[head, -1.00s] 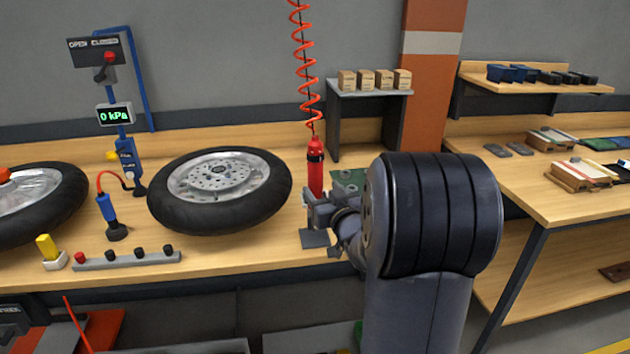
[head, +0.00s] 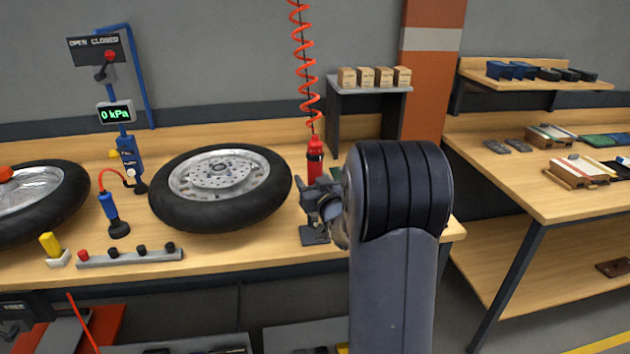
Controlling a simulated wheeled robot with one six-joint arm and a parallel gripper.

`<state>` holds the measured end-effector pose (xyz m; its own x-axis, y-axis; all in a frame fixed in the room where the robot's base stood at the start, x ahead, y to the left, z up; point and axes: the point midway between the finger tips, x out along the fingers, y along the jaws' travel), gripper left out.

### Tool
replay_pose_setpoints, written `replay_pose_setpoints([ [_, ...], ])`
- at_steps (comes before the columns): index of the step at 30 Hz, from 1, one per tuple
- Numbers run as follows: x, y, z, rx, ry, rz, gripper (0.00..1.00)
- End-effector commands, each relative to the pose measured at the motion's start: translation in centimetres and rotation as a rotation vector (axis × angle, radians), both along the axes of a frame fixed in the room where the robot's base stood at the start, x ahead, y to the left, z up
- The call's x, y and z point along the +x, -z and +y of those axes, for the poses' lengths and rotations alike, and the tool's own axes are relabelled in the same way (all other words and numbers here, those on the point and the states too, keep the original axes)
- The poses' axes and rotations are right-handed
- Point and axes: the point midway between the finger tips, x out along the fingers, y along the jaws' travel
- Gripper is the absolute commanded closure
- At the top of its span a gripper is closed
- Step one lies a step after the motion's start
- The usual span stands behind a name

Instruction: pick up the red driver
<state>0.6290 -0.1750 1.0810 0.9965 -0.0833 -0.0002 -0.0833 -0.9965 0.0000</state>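The red driver (head: 315,161) stands upright at the right of the workbench, just right of a wheel, with a red coiled hose (head: 304,65) running up from its top. My gripper (head: 311,199) is at the driver's lower part, in front of it or around it; I cannot tell which. The driver's lower end is hidden behind the gripper. My arm blocks the view from the right, and the fingers are too small and covered to show whether they are open or shut.
A wheel with a black tyre (head: 160,205) lies left of my gripper. A grey shelf (head: 370,90) with small boxes stands behind. A strip with several knobs (head: 130,258) lies at the bench's front left. A second bench (head: 560,205) is at the right.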

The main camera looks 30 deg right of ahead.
Motion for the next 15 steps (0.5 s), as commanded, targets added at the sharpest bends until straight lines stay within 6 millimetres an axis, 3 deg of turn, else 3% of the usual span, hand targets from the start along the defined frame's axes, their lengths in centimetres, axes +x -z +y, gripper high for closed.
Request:
replay_pose_setpoints([
  [15, -0.03, -0.02, 0.00, 0.000, 0.000, 0.000, 0.92],
])
